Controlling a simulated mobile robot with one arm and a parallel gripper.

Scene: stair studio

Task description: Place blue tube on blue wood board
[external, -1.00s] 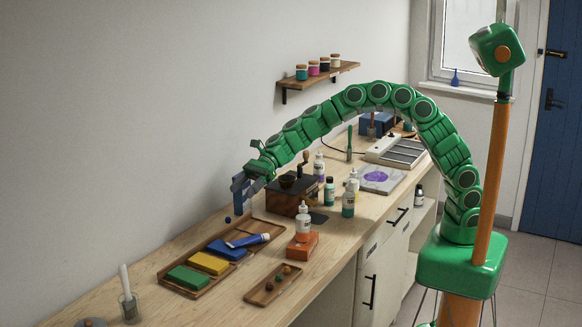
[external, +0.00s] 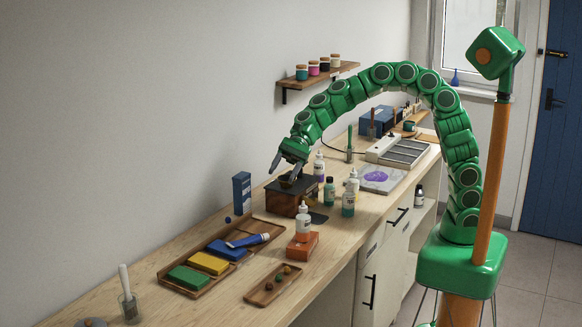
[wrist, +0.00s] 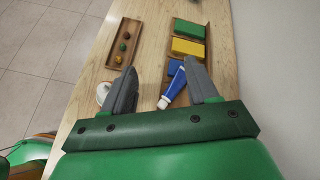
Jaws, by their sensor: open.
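The blue tube (external: 252,239) has a white end and lies slanted at the right end of the row of coloured boards. It appears to rest over the blue wood board (external: 222,251), though the exact contact is hard to tell. In the wrist view the tube (wrist: 178,82) shows between my fingers, farther down, and partly covers the blue board (wrist: 173,68). My gripper (external: 281,177) is open and empty, above the dark wooden grinder box and apart from the tube. Its two grey fingers (wrist: 160,70) show in the wrist view.
Yellow (external: 208,263) and green (external: 188,279) boards share the wooden tray (external: 165,283). A tall blue box (external: 241,193) stands behind. The grinder box (external: 287,200), a bottle (external: 303,222) on an orange block and a small tray (external: 260,296) stand nearby.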

